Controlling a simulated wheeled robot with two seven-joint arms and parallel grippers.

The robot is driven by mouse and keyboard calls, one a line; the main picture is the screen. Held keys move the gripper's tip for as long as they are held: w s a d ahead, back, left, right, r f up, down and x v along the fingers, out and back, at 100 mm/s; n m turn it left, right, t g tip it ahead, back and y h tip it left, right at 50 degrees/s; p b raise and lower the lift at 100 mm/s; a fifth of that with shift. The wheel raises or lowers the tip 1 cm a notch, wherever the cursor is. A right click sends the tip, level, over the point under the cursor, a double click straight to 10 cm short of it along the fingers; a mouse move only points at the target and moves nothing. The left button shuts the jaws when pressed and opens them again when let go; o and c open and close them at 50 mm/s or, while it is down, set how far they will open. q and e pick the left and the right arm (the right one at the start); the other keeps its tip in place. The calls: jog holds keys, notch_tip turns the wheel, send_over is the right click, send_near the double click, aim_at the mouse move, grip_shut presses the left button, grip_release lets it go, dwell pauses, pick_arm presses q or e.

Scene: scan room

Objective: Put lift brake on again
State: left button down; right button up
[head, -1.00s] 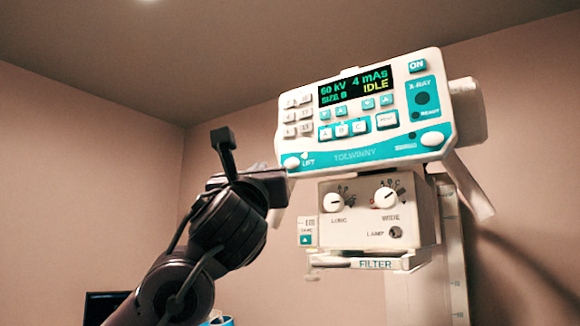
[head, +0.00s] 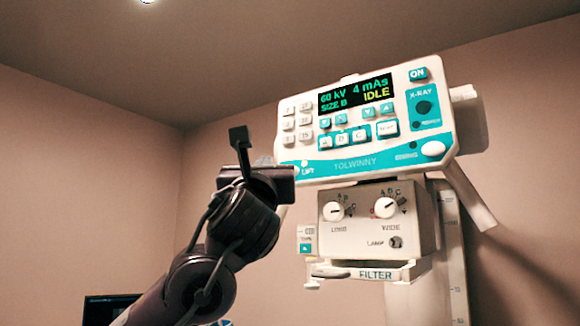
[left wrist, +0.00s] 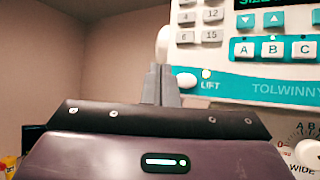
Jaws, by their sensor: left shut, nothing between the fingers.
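The white control console (head: 340,165) hangs at centre right in the head view, its display reading 60 kV, 4 mAs, SIZE B, IDLE. The LIFT label is at its lower left corner. In the left wrist view a white round knob (left wrist: 187,80) sits just left of the LIFT label, with a small pale lamp (left wrist: 206,74) above it. My left gripper (left wrist: 160,72) is shut and empty, its fingers appearing just left of that knob; I cannot tell if they touch the console. In the head view my left gripper (head: 268,180) covers the console's lower left corner. My right gripper is not in view.
Below the console is a collimator box (head: 370,225) with LONG and WIDE knobs and a FILTER slot (head: 372,275). A column (head: 452,250) stands behind. A dark monitor (head: 108,308) is at lower left. The space left of the console is open.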

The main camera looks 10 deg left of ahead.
pick_arm(q)
jog(key=shift+w+d+p, duration=0.15)
jog(key=shift+w+d, duration=0.15)
jog(key=shift+w, duration=0.45)
jog(key=shift+w+d+p, duration=0.1)
jog(key=shift+w+d, duration=0.2)
jog(key=shift+w, duration=0.5)
jog(key=shift+w+d+p, duration=0.15)
jog(key=shift+w+d, duration=0.15)
jog(key=shift+w, duration=0.45)
jog(key=shift+w, duration=0.1)
jog(key=shift+w+d, duration=0.15)
jog(key=shift+w, duration=0.15)
jog(key=shift+w+d, duration=0.1)
jog(key=shift+w, duration=0.25)
dwell(1.0)
jog(key=shift+s+a+b, duration=0.3)
jog(key=shift+s+b, duration=0.45)
jog(key=shift+b, duration=0.1)
